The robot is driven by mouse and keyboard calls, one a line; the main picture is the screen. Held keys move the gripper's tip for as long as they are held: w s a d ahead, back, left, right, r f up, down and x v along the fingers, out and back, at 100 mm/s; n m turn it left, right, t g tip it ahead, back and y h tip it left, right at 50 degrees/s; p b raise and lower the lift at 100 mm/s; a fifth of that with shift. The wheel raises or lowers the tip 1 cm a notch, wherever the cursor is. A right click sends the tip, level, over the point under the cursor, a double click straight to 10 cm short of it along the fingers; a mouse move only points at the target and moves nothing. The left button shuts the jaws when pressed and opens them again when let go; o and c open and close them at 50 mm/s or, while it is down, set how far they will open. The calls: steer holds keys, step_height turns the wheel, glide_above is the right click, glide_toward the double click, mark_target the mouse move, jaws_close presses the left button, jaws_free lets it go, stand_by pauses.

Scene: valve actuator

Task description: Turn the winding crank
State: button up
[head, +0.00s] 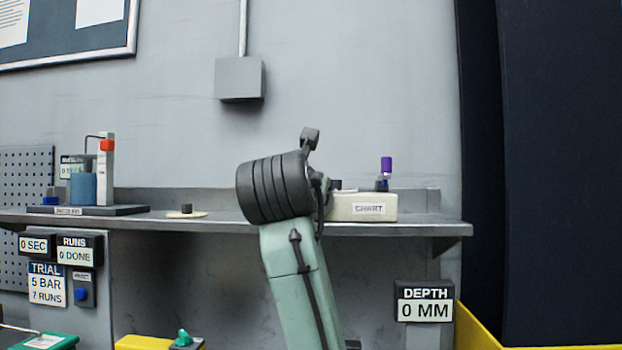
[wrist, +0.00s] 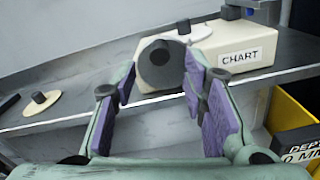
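A cream box labelled CHART (head: 362,207) stands on the shelf; it also shows in the wrist view (wrist: 232,47). A dark round disc with a small hub, which looks like the winding crank (wrist: 160,66), is at the box's left end in the wrist view. In the head view my arm hides that end. My gripper (wrist: 160,72) is open, with purple pads to either side of the disc in the picture. The fingertips appear short of it, and I see no clear contact. In the head view my gripper is hidden behind my wrist.
A cream disc with a dark knob (head: 186,212) lies on the shelf (head: 420,228) left of the box. A purple-topped part (head: 386,170) stands by the box. A bottle stand (head: 88,210) is further left. A DEPTH sign (head: 424,301) reads 0 MM.

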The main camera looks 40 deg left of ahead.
steer(key=p+x, duration=0.1)
steer(key=x, duration=0.4)
jaws_close()
stand_by(0.5)
